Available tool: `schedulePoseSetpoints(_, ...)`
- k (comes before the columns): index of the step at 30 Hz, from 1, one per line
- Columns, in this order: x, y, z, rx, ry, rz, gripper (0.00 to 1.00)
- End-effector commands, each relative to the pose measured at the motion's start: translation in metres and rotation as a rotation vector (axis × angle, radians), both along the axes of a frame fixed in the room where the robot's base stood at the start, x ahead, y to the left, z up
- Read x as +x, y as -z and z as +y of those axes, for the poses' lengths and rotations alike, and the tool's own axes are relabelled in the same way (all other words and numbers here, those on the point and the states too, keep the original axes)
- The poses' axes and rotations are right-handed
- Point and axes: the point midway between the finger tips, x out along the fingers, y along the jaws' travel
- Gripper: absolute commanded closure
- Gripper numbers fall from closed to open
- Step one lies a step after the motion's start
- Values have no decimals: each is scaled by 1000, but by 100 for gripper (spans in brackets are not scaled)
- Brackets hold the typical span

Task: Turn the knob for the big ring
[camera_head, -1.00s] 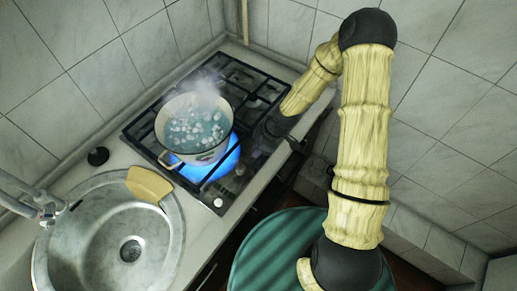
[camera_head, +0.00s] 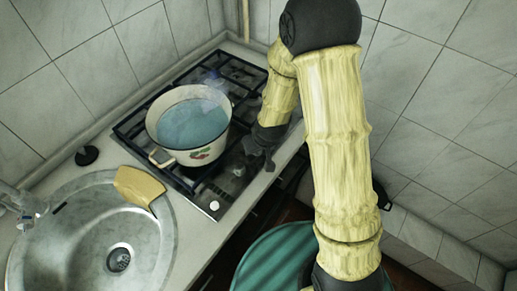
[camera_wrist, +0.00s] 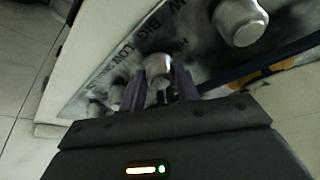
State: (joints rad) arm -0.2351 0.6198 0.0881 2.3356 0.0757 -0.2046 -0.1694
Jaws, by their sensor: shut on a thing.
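My gripper (camera_head: 258,160) is over the front strip of the hob. In the wrist view its two fingers (camera_wrist: 160,88) are shut on a silvery knob (camera_wrist: 157,64), one finger on each side. Printed lettering beside this knob partly reads "BIG" and "LOW". A white enamel pot (camera_head: 205,154) with a fruit picture and blue liquid stands on the big ring, whose burner is hidden beneath it. No flame shows around the pot, and the liquid looks still with faint vapour above.
Another knob (camera_wrist: 240,22) is close on the right in the wrist view. A white knob (camera_head: 214,206) is at the hob's near corner. A steel sink (camera_head: 75,262) with a tan board (camera_head: 137,186) on its rim is at left. A green round table (camera_head: 262,262) stands below.

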Motion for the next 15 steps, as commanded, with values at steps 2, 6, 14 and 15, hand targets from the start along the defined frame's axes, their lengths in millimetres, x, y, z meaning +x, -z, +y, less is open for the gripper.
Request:
schedulePoseSetpoints(2,1,-1,3,1,59,-5,91)
schedulePoseSetpoints(6,1,-2,3,1,155,-5,91)
schedulePoseSetpoints(14,1,-2,3,1,259,-4,91)
schedulePoseSetpoints(15,1,-1,3,1,268,-4,91)
